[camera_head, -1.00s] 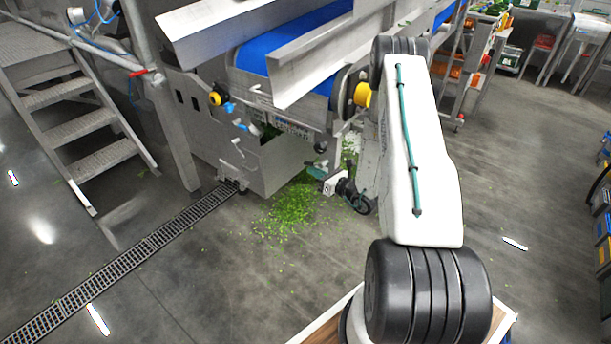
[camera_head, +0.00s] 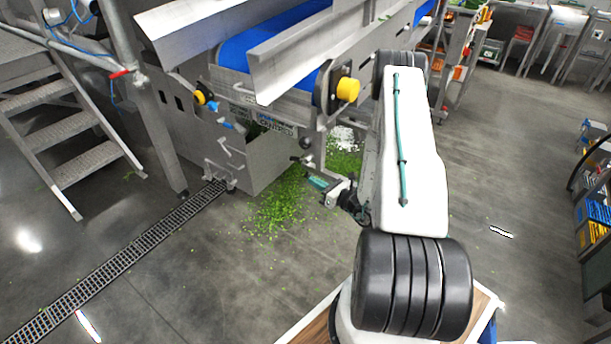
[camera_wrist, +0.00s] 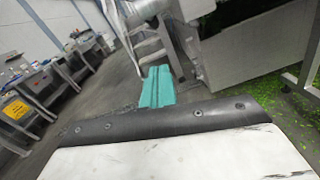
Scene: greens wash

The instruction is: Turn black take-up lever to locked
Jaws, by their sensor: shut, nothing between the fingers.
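My gripper (camera_head: 318,183) has teal fingers and reaches out low in front of the machine's end, above the spilled greens. The teal fingers also show in the wrist view (camera_wrist: 157,88), pressed together with nothing in them. A small dark part that may be the black take-up lever (camera_head: 305,143) shows on the machine's frame just above and left of the fingers. It is too small to tell its setting. The fingers look apart from it. I cannot make out the lever in the wrist view.
The machine carries a blue belt (camera_head: 262,42), a yellow knob (camera_head: 347,89) and a grey sheet-metal bin (camera_head: 268,160). Chopped greens (camera_head: 280,205) lie on the floor beneath. Metal steps (camera_head: 85,150) stand at the left, beside a floor drain (camera_head: 125,262). Open floor lies at the right.

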